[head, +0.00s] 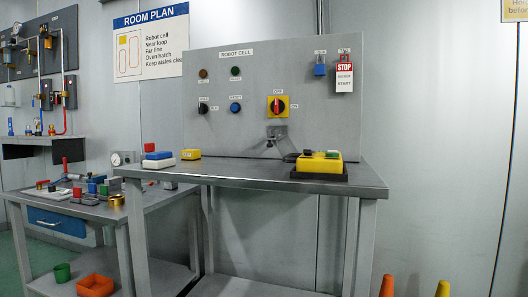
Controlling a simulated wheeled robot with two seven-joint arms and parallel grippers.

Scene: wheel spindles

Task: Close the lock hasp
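A grey upright panel (228,58) labelled ROBOT CELL stands at the back of a metal table. A red and black rotary switch (278,105) on a yellow plate is mounted on it. Below the switch is a small grey metal fitting (277,131) with a darker part hanging from it; I cannot tell whether this is the hasp or whether it is closed. A blue padlock (320,69) hangs at the upper right. Beside it hangs a red and white STOP tag (344,77), with a small red part above it. Neither of my grippers is in view.
The metal table (235,176) is clear in the middle. A cluttered lower bench (70,207) stands left.

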